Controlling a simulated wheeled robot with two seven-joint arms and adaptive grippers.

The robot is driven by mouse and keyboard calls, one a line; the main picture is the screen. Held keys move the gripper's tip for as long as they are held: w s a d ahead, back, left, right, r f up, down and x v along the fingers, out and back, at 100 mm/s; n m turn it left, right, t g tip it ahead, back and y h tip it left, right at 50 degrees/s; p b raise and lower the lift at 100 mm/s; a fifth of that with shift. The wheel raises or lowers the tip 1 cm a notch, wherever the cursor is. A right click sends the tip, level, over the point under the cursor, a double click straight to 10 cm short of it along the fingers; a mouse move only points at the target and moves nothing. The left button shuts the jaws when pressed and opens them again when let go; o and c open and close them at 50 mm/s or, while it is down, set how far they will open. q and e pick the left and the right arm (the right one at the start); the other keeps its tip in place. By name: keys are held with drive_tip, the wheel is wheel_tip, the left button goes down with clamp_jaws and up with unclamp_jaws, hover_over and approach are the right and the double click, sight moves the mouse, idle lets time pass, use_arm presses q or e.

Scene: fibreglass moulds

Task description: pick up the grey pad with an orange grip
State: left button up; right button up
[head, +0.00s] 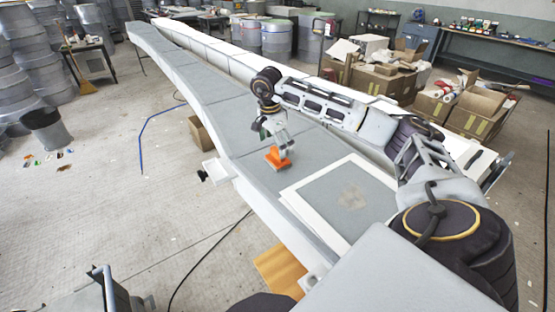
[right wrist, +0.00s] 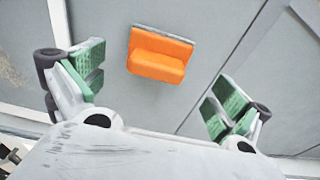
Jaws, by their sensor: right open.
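The grey pad with an orange grip (head: 279,158) lies on the long grey mould (head: 240,135), orange side up. In the right wrist view the pad (right wrist: 160,54) shows its orange grip with a thin grey edge along the top. My right gripper (head: 273,138) is just above and beside the pad in the head view. In the right wrist view its green-padded fingers (right wrist: 157,85) are spread wide and empty, with the pad lying beyond and between them, apart from both. My left gripper is not in view.
A white-bordered grey sheet (head: 340,200) lies on the mould to the right of the pad. Cardboard boxes (head: 390,75) stand behind my right arm. A dark bucket (head: 45,130) stands on the floor at left. The mould left of the pad is clear.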

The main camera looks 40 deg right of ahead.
sight(277, 150)
drive_tip(key=shift+s+d+f, duration=0.1)
drive_tip(key=shift+f, duration=0.6)
drive_tip(key=shift+s+d+f, duration=0.1)
drive_tip(key=shift+f, duration=1.25)
drive_tip(key=shift+d+f+p, duration=0.1)
drive_tip(key=shift+f+p, duration=0.2)
drive_tip(key=shift+f, duration=0.05)
drive_tip(key=shift+c, duration=0.9)
drive_tip(key=c, duration=0.9)
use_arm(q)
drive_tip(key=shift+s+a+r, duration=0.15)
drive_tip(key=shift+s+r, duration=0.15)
use_arm(e)
drive_tip(key=shift+c, duration=0.2)
